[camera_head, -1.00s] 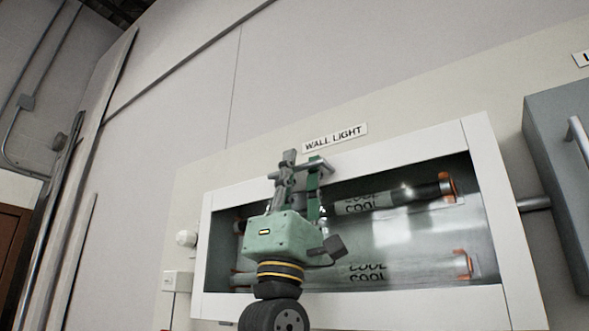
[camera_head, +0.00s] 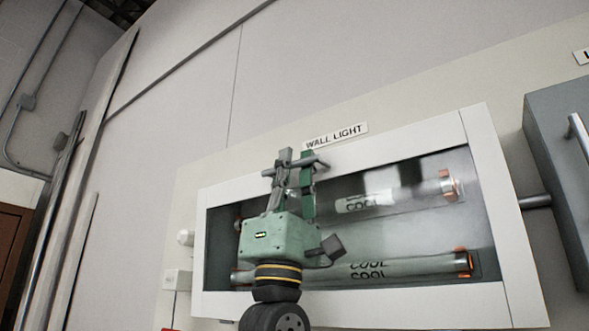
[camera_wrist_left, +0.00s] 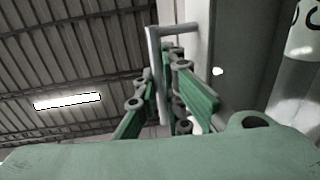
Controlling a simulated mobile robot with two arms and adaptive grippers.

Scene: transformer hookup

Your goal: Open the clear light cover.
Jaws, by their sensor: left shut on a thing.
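The clear light cover (camera_head: 400,231) is a glossy transparent pane in the white frame of the wall light (camera_head: 425,312), below the "WALL LIGHT" label (camera_head: 336,137). My left gripper (camera_head: 293,170), green and grey, is in front of the pane's upper left part, fingers pointing up. It is shut on a slim grey handle, which shows between the fingers in the left wrist view (camera_wrist_left: 156,75). The gripper hides part of the pane and the tubes' left parts. I cannot tell how far the pane stands from the frame. My right gripper is not in view.
An upper tube (camera_head: 385,200) and a lower tube (camera_head: 400,268) marked "COOL" lie behind the pane, with orange-ended holders. A grey box (camera_head: 560,150) with a bar handle is at the right. A conduit (camera_head: 534,201) runs between the light and this box.

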